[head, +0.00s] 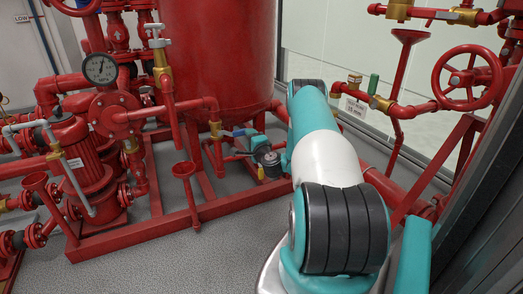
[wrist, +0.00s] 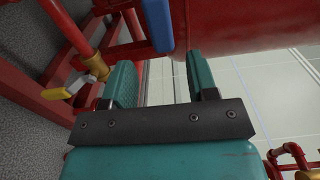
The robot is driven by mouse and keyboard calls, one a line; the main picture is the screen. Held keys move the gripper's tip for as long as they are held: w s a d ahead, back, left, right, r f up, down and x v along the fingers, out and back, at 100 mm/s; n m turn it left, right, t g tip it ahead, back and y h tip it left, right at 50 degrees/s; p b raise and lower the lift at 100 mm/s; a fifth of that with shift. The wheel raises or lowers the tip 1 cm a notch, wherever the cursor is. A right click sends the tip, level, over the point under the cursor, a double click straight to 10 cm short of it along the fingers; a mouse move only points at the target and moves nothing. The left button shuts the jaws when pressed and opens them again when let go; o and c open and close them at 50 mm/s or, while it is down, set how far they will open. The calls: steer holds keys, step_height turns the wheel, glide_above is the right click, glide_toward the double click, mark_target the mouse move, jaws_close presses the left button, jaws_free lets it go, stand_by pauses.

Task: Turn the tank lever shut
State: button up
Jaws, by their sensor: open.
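A blue lever (head: 241,132) sits by a brass valve (head: 216,130) on a red pipe beside the big red tank (head: 215,50). My gripper (head: 252,143) is at the lever, low in front of the tank, and partly hides it. In the wrist view the teal fingers of my gripper (wrist: 161,75) are apart, with nothing clearly held between them. The blue lever (wrist: 158,25) shows at the top, ahead of the gap between the fingers. I cannot tell whether a finger touches it.
A brass valve with a yellow handle (wrist: 55,93) lies left of the fingers. Red frame rails (head: 150,222) and a funnel on a post (head: 184,170) stand left of my arm. A red handwheel (head: 467,77) and green-handled valve (head: 373,84) are at right. Grey floor is clear in front.

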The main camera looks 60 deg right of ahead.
steer(key=b+v, duration=0.9)
steer(key=b, duration=1)
steer(key=shift+s, duration=0.2)
steer(key=shift+a, duration=0.15)
